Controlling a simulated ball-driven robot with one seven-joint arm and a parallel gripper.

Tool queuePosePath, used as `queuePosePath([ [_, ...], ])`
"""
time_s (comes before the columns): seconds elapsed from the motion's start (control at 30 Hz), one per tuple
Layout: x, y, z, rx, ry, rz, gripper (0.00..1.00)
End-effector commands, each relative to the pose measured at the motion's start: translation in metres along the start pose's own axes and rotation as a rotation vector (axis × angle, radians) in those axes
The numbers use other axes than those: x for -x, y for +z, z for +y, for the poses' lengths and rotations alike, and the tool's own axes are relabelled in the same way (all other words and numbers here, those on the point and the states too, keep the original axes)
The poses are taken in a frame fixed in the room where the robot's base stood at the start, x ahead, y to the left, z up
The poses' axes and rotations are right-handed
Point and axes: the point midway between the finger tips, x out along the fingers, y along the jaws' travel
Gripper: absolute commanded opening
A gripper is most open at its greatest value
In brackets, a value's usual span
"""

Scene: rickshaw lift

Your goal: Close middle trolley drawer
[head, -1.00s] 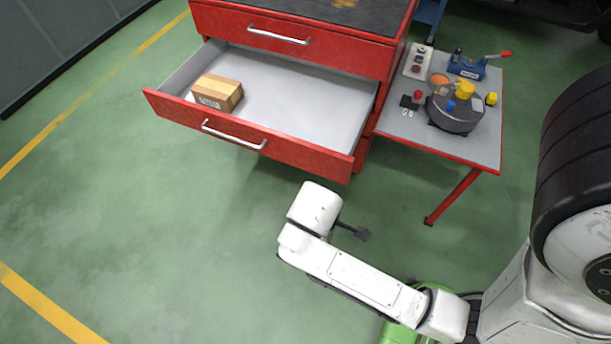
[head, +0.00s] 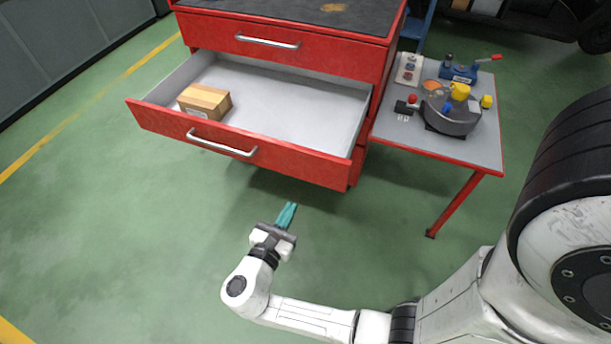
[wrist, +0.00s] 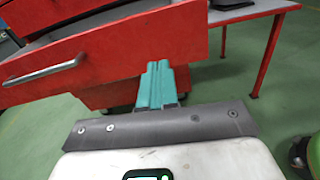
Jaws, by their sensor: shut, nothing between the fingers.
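The red trolley's middle drawer (head: 303,165) is pulled far out below a shut top drawer (head: 290,36). A cardboard box (head: 205,102) lies inside it at the left. Its silver handle (head: 222,143) is on the front, left of centre. My gripper (head: 286,214) has teal fingers that are shut and empty. In the head view it is in front of and below the right part of the drawer front, pointing toward it. In the wrist view the fingers (wrist: 157,85) overlap the lower edge of the red front (wrist: 110,50); I cannot tell if they touch.
A grey-topped side table (head: 460,146) with a red leg stands right of the trolley, holding a round grey device (head: 452,112) and small parts. The green floor is free in front and at the left.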

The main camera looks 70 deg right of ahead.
Motion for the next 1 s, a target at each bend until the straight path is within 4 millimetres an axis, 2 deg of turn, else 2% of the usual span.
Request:
queuePosePath([
  [0.13, 0.002, -0.001, 0.008, 0.063, 0.031, -0.056, 0.00],
  [0.27, -0.009, 0.001, 0.009, 0.066, 0.031, -0.059, 0.00],
  [0.8, -0.109, 0.007, 0.011, 0.062, 0.029, -0.057, 0.00],
  [1.0, -0.130, 0.008, 0.012, 0.062, 0.031, -0.057, 0.00],
])
